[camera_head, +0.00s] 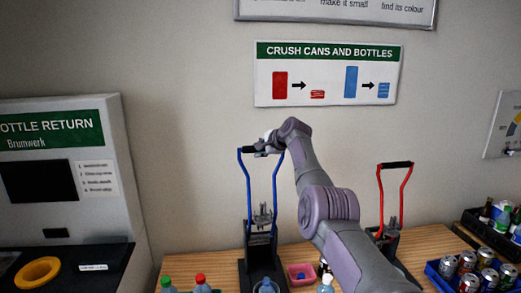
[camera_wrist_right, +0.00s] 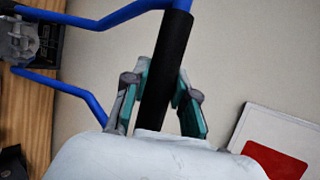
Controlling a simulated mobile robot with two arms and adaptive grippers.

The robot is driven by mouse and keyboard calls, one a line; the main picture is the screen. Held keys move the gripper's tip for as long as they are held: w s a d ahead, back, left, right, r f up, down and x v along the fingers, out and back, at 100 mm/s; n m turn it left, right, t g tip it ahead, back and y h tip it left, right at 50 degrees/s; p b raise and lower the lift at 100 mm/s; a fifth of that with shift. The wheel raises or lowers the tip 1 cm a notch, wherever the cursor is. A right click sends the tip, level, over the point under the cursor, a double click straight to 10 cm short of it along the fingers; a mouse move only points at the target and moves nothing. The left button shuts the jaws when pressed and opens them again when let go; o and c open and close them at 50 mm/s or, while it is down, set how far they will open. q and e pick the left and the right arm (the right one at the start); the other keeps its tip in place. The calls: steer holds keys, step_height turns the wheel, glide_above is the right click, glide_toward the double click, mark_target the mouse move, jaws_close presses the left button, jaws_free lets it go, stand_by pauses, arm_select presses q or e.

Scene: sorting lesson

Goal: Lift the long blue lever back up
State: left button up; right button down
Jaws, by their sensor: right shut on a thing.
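The long blue lever (camera_head: 248,195) stands roughly upright on its dark can crusher (camera_head: 254,246) at the middle of the wooden table. Its black cross grip is at the top. My right gripper (camera_head: 267,145) is at that grip, reaching in from the right, and partly hides it. In the right wrist view, the teal-padded fingers of the gripper (camera_wrist_right: 165,85) lie on either side of the black grip (camera_wrist_right: 177,50), shut on it. The blue rods (camera_wrist_right: 125,14) run off to the left there. My left gripper is out of view.
A second crusher with a red lever (camera_head: 407,190) stands at the right, partly behind my arm. A pink bin (camera_head: 301,275) and bottles (camera_head: 200,283) are at the table's front. A blue crate (camera_head: 436,276) of cans is at the right; a bottle return machine (camera_head: 62,170) at the left.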

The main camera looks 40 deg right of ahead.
steer(key=c, duration=1.1)
jaws_free()
steer(key=shift+w+r, duration=0.15)
steer(key=shift+r, duration=0.1)
steer(key=shift+o, duration=1)
steer(key=shift+w+f, duration=0.15)
steer(key=shift+w, duration=0.05)
steer(key=shift+w+d+f, duration=0.1)
steer(key=shift+w+f, duration=0.05)
steer(key=shift+s+r, duration=0.25)
steer(key=shift+s, duration=0.15)
steer(key=v, duration=1.1)
